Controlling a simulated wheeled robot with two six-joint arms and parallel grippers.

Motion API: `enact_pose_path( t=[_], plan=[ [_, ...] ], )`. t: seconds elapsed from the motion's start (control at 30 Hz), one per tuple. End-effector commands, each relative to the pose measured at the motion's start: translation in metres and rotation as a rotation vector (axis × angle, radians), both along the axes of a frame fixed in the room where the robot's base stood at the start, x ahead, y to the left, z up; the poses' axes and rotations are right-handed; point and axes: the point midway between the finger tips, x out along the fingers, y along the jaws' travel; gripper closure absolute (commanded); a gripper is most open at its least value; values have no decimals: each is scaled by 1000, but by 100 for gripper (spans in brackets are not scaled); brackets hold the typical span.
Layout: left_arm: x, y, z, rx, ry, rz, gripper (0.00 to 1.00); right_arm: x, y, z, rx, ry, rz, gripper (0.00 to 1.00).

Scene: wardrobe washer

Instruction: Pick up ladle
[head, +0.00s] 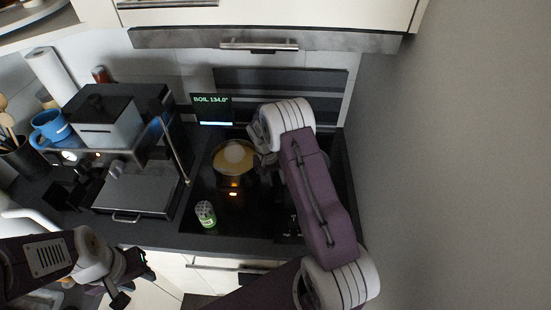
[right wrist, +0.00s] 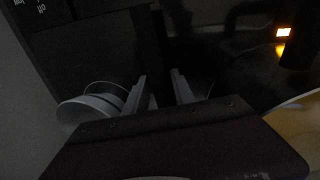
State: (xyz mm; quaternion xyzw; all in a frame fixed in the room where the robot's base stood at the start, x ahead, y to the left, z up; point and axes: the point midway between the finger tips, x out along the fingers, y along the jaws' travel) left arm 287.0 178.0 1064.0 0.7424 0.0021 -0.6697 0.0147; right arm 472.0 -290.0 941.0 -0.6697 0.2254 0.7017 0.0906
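I cannot clearly make out a ladle in either view. A pot (head: 235,160) with yellow contents and a pale round patch sits on the dark cooktop; its yellow edge shows at the right of the right wrist view (right wrist: 300,122). My right gripper (head: 262,161) is just right of the pot, partly hidden by its arm. In the dark right wrist view its two fingers stand apart with nothing clear between them (right wrist: 160,88). A pale rounded thing (right wrist: 85,112) lies left of the fingers; I cannot tell what it is. My left gripper (head: 134,278) is open and empty, low at the left.
A green jar (head: 206,214) stands on the cooktop in front of the pot. A screen (head: 212,109) reading "BOIL 134.0°" stands behind. A coffee machine (head: 130,190) and blue mug (head: 50,128) are at the left. A wall (head: 450,150) closes the right side; cabinets (head: 270,42) hang above.

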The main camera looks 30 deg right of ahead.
Motion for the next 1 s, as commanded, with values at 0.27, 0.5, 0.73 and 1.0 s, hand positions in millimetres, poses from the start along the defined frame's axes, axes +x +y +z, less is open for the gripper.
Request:
enact_pose_path(
  t=[0.27,0.5,0.73,1.0],
  plan=[
    [0,0,-1,0,0,0,64,0,0,0,0,0,0,100],
    [0,0,-1,0,0,0,64,1,0,1,0,-1,0,100],
    [0,0,-6,0,0,0,64,1,0,14,-1,-5,-1,100],
    [0,0,-21,0,0,0,64,-27,-14,58,-2,-3,-3,100]
  ],
)
